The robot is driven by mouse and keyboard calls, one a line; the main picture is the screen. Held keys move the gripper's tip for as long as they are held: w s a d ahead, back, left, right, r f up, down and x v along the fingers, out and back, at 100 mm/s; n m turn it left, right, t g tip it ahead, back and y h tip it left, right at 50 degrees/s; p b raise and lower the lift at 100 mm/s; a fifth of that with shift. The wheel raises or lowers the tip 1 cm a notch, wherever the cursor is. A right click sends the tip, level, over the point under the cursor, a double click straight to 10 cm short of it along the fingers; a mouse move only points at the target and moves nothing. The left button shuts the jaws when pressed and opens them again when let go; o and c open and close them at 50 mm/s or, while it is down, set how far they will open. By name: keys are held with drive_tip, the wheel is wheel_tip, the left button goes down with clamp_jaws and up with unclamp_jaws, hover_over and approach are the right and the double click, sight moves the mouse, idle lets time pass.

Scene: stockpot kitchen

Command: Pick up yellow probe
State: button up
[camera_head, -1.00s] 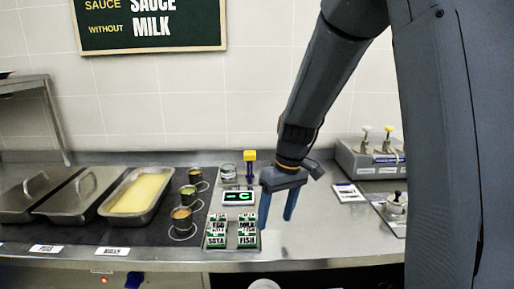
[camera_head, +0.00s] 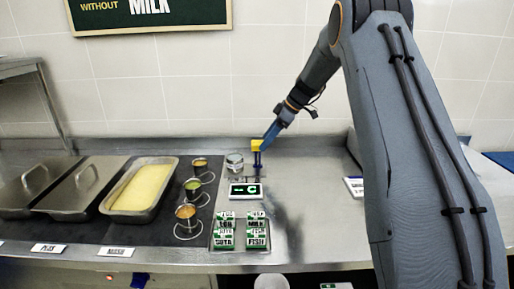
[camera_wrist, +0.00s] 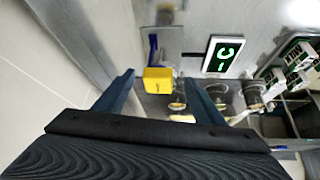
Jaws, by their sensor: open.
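The yellow probe (camera_head: 257,145) has a yellow block head on a thin dark blue stem and stands upright at the back of the counter, behind the display. In the wrist view its yellow head (camera_wrist: 158,80) lies between the two blue fingers, nearer the left one, with clear space around it. My gripper (camera_wrist: 165,85) is open and empty, its fingers spread to both sides of the head. In the head view my gripper (camera_head: 268,140) is right at the probe's head, coming from the right; whether it touches cannot be told.
A display with green characters (camera_head: 245,190) lies just in front of the probe, also in the wrist view (camera_wrist: 222,56). A metal cup (camera_head: 234,164) stands left of it. Several labelled green-and-white blocks sit in a tray (camera_head: 240,247) nearer the front.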

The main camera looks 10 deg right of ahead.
drive_tip(key=p, duration=0.3)
hover_over(258, 165)
drive_tip(key=shift+w+f, duration=0.15)
drive_tip(key=shift+f, duration=1.45)
drive_tip(key=shift+w+f, duration=0.1)
drive_tip(key=shift+f, duration=1.45)
drive_tip(key=c, duration=1.2)
